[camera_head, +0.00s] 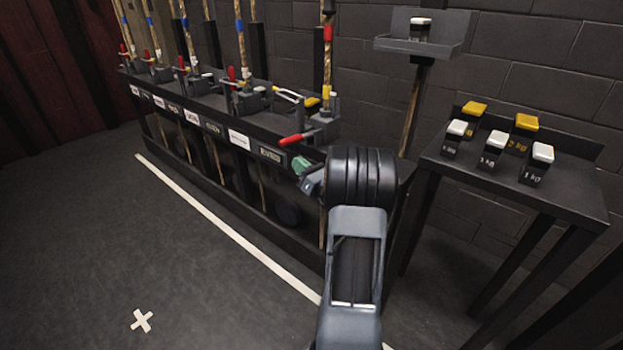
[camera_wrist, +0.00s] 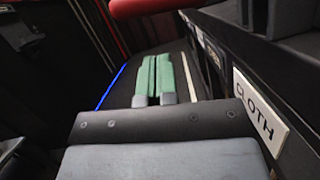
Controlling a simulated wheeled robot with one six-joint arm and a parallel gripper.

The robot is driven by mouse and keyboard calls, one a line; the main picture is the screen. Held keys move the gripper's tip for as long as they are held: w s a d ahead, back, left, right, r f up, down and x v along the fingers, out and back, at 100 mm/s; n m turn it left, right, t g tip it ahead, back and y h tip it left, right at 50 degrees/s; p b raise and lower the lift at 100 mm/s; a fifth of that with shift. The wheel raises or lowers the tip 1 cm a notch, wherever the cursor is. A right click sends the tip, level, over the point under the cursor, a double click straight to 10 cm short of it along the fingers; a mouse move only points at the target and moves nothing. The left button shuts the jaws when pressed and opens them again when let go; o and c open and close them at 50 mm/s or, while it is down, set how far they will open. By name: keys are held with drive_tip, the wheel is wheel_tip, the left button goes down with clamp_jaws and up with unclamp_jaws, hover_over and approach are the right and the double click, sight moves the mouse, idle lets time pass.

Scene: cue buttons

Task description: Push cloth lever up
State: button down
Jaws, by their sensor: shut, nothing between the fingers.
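The cloth lever has a red handle (camera_head: 297,138) that sticks out low and nearly level from the front of the rack, at its near end. In the wrist view a red bar (camera_wrist: 150,6) crosses the top edge, beyond my fingertips. The white CLOTH label (camera_wrist: 258,115) is on the rack's edge at right in the wrist view. My gripper (camera_head: 301,165) has green fingers that are shut together and empty; they also show in the wrist view (camera_wrist: 158,62). It is just below the red handle in the head view. Whether they touch cannot be told.
The dark rack (camera_head: 215,118) carries several other levers with red handles standing up, and ropes. A dark table (camera_head: 565,195) with white-topped and yellow-topped weights stands at right. A small shelf (camera_head: 425,46) hangs on the wall. Floor at left is clear, with a white cross (camera_head: 142,320).

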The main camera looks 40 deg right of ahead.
sight(299, 138)
drive_tip(key=shift+w+d+r+b, duration=0.1)
drive_tip(key=shift+w+r, duration=0.2)
drive_tip(key=shift+r, duration=0.3)
drive_tip(key=shift+w+r+b, duration=0.1)
drive_tip(key=shift+w+r, duration=0.15)
drive_tip(key=shift+r, duration=0.3)
drive_tip(key=shift+w+d+r+b, duration=0.1)
drive_tip(key=shift+w+r, duration=0.2)
drive_tip(key=shift+r, duration=0.3)
drive_tip(key=shift+r+m+p, duration=0.4)
drive_tip(key=shift+r+p, duration=0.05)
drive_tip(key=shift+p, duration=0.45)
